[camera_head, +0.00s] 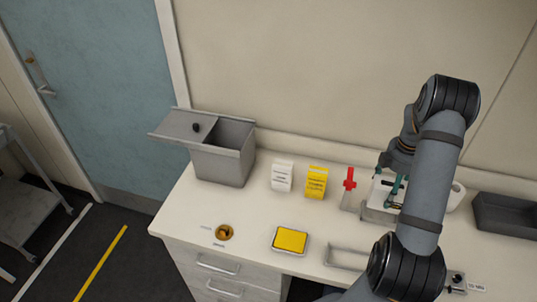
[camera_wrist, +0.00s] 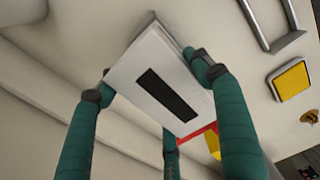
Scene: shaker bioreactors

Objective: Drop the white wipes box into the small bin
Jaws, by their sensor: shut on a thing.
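My gripper (camera_head: 389,180) is at the right part of the counter, with teal fingers closed around a white box (camera_head: 380,188). In the wrist view my gripper (camera_wrist: 152,85) has its fingers on the sides of this white wipes box (camera_wrist: 135,62), whose face carries a dark slot. Whether the box is clear of the counter cannot be told. The small grey bin (camera_head: 222,168) stands at the counter's left back, well left of my gripper. Its lid (camera_head: 183,125) is slid to the left, and the top shows an opening.
Between bin and gripper stand a white labelled box (camera_head: 282,176), a yellow box (camera_head: 316,182) and a red item (camera_head: 349,179). A yellow-topped tray (camera_head: 290,240) and a brass ring (camera_head: 224,232) are in front. A dark tray (camera_head: 505,215) is at right.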

